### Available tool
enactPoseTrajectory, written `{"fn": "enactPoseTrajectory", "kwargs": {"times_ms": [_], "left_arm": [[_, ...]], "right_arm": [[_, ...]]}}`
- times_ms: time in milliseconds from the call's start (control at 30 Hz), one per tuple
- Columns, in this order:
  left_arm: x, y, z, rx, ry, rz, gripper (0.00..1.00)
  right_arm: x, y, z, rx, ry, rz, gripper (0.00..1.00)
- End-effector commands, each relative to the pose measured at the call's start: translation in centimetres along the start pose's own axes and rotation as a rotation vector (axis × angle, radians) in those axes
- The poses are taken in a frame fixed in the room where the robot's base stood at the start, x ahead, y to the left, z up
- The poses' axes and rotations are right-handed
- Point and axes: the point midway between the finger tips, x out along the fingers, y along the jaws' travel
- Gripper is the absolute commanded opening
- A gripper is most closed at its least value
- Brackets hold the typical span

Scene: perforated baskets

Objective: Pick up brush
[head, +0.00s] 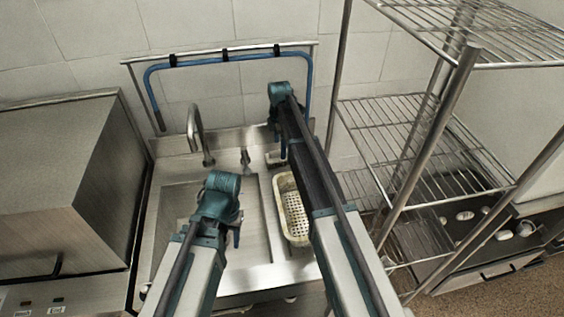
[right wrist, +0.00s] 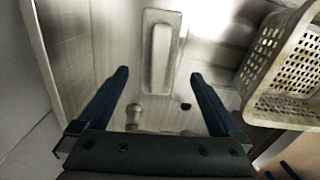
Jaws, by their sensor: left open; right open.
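A pale, flat, rounded rectangular piece with a raised bar along it, which looks like the brush (right wrist: 160,52), lies on the steel surface in the right wrist view. In the head view a small pale item (head: 275,157) beside my right arm may be the same thing, partly hidden. My right gripper (right wrist: 160,74) is open and empty, its two blue fingers apart on either side of the brush's near end, not visibly touching it. In the head view my right gripper (head: 282,145) is mostly hidden by its arm. My left gripper (head: 237,237) hangs over the sink's front, mostly hidden by its wrist.
A perforated cream basket (head: 293,222) stands right of the sink basin (head: 257,248); it also shows in the right wrist view (right wrist: 262,65). A faucet (head: 195,130) and blue hose (head: 200,60) are behind. A wire shelf (head: 440,160) stands right, a steel machine (head: 50,190) left.

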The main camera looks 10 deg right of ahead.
Motion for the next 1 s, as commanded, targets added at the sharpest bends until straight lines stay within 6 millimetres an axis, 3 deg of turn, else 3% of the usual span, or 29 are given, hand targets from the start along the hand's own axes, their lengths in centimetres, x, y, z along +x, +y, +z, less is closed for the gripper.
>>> {"fn": "enactPoseTrajectory", "kwargs": {"times_ms": [233,600,900,1000], "left_arm": [[0.9,0.1,-0.1,0.0,0.0,0.0,0.47],[5.1,0.5,-0.3,0.0,0.0,0.0,0.47],[5.0,0.5,-0.3,0.0,0.0,0.0,0.47],[5.0,0.5,-0.3,0.0,0.0,0.0,0.47]], "right_arm": [[0.9,0.1,0.2,0.0,0.0,0.0,1.0],[5.1,0.2,0.9,-0.001,0.0,0.0,1.0],[5.1,0.2,0.9,0.0,0.0,0.0,1.0],[5.1,0.2,0.9,0.0,0.0,0.0,0.82]]}}
